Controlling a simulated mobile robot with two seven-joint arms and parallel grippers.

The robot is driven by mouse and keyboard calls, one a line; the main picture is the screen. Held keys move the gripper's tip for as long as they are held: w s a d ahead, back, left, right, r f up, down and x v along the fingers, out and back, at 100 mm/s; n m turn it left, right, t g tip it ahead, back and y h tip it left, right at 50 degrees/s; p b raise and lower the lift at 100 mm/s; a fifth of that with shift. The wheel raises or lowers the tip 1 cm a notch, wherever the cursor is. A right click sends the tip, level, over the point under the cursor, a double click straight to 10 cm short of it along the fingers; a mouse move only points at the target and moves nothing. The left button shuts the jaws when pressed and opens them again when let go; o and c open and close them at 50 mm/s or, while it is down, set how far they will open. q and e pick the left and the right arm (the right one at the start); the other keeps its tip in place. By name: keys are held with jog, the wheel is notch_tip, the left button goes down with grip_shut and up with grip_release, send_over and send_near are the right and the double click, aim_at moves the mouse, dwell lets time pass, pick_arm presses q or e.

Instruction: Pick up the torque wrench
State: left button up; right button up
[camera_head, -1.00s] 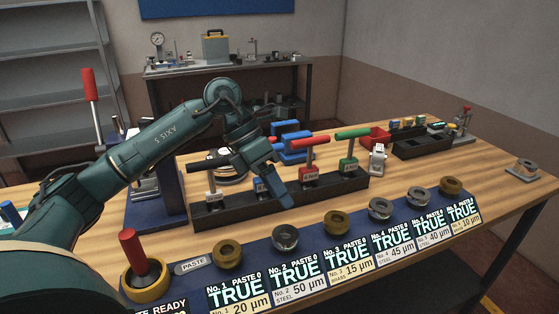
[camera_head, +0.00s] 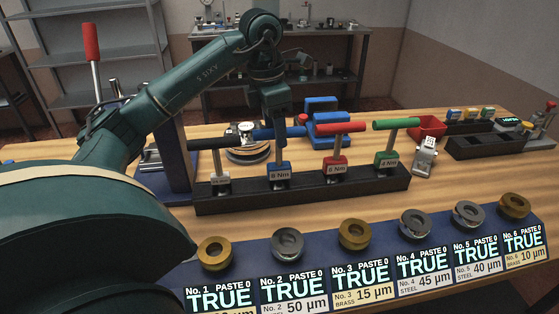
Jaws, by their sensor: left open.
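Several torque wrenches with T-shaped handles stand upright in a long black rack (camera_head: 305,190). From left to right they are a black-handled wrench (camera_head: 219,180), a blue-handled wrench (camera_head: 280,170) labelled 8 Nm, a red-handled wrench (camera_head: 336,164) labelled 6 Nm and a green-handled wrench (camera_head: 387,158) labelled 4 Nm. My left gripper (camera_head: 277,116) is open and points down over the blue handle. I cannot tell whether its fingers touch or straddle that handle. My right gripper is out of view.
A blue mat with several metal rings, such as a brass ring (camera_head: 215,253), lies in front of the rack. A blue stand (camera_head: 171,165) is left of it.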

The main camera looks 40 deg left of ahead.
aim_at(279, 164)
pick_arm(q)
jog(key=f, duration=0.2)
jog(key=w+f+p, duration=0.1)
jog(key=f, duration=0.2)
jog(key=shift+f, duration=0.3)
jog(key=shift+r, duration=0.1)
grip_shut()
